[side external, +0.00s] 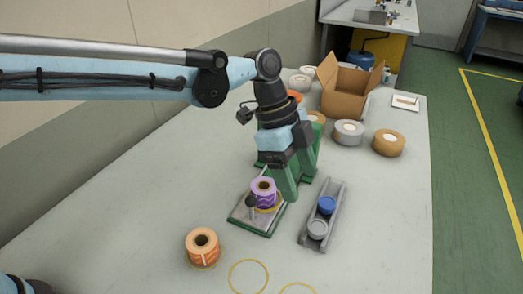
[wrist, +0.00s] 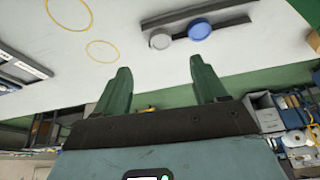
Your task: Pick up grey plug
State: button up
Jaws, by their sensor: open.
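The grey plug (side external: 317,229) sits at the near end of a grey slotted rail (side external: 336,194) on the table. A blue plug (side external: 327,205) sits just behind it in the same rail. My gripper (side external: 300,182) is open and empty, fingers pointing down, up and to the left of the plugs and apart from them. In the wrist view my gripper (wrist: 161,68) has its two green fingers spread. The grey plug (wrist: 160,40) lies beyond the fingertips there, left of the blue plug (wrist: 200,30).
A purple roll (side external: 263,190) stands on a green-edged base with a black knob (side external: 251,201), close to my fingers. An orange roll (side external: 202,246) stands nearer. Several rolls and an open cardboard box (side external: 347,92) are at the back. The table right of the rail is clear.

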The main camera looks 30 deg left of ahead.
send_near(318, 227)
jog(key=x, duration=0.3)
jog(key=shift+w+a+f, duration=0.1)
jog(key=shift+a, duration=0.2)
jog(key=shift+d+x, duration=0.15)
jog(key=shift+x, duration=1.2)
jog(key=shift+d+x, duration=0.15)
jog(key=shift+x, duration=1.2)
jog(key=c, duration=1.1)
